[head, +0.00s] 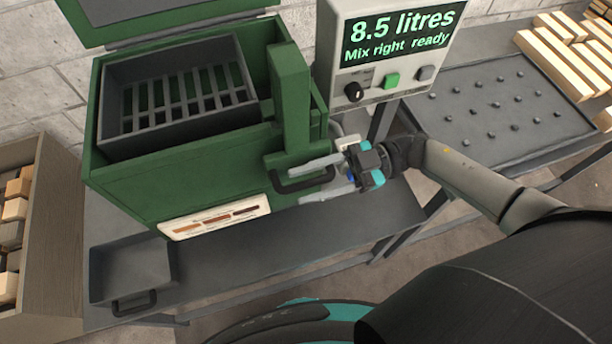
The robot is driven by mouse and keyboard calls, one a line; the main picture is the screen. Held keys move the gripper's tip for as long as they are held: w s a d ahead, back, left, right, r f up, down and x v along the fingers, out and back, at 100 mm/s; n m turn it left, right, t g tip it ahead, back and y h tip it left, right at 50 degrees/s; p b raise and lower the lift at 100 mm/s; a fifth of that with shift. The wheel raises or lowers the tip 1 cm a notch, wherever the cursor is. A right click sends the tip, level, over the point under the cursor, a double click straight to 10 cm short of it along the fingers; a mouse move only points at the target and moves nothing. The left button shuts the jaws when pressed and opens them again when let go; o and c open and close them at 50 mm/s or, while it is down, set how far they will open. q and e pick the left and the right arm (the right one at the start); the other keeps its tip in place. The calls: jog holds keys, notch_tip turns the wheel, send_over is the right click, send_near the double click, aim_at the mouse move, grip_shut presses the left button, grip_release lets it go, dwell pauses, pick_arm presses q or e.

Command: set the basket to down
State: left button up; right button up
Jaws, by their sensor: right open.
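The dark grey basket (216,116) with a slotted floor sits in the open top of the green tank (142,187), its rim near the tank's rim. A green lever post (290,105) stands at the tank's right side, with a dark handle (285,187) low at its front. My right gripper (297,185) comes in from the right and is open. Its two fingers reach to either side of the handle's right part; I cannot tell whether they touch it. My left gripper is not in view.
A display box (400,28) reads "8.5 litres, Mix right ready" and has a knob and buttons. A grey tray (131,270) lies at the front left. A studded rack (500,108) and timber (555,58) are at right. A wooden crate (55,230) of blocks stands left.

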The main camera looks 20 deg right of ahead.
jog(key=shift+a, duration=0.35)
jog(key=shift+c, duration=0.4)
grip_shut()
dwell(0.9)
